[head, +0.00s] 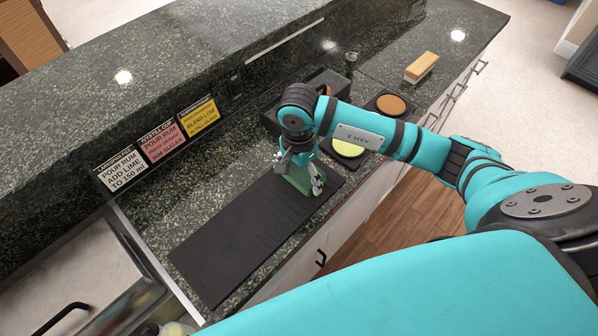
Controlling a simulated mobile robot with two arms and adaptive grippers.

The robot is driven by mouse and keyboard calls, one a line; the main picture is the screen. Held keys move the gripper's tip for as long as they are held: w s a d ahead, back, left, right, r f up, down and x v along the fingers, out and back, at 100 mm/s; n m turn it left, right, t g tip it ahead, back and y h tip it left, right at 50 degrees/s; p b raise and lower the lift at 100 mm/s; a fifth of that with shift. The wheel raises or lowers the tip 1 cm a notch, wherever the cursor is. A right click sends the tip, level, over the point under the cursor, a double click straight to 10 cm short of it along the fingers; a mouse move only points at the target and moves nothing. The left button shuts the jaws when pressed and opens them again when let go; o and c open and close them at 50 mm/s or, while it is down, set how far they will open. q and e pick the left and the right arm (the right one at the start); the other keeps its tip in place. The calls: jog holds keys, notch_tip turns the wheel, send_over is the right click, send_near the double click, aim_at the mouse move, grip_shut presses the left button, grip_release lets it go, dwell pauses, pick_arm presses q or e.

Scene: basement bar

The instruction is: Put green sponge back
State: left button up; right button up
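My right gripper (300,177) points down over the far end of the black mat (235,242). Its fingers are on either side of a dull green block (296,180), which looks like the green sponge, and appear closed on it. The fingers partly hide the block. I cannot tell whether its underside touches the mat. A yellow-green round pad (348,148) sits in a dark holder beyond, partly under my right arm. My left gripper is not in view.
An orange round pad (391,104) in a dark holder and a wooden block (421,66) lie farther along the granite counter. A black caddy (325,82) stands behind my wrist. Three recipe signs (161,141) line the raised ledge. The mat's near part is clear.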

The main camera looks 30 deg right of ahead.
aim_at(299, 175)
jog(key=shift+o, duration=0.3)
jog(key=shift+r, duration=0.15)
jog(key=shift+r, duration=0.15)
notch_tip(299, 175, up, 12)
jog(key=b, duration=0.2)
jog(key=shift+b, duration=0.4)
jog(key=shift+f, duration=0.2)
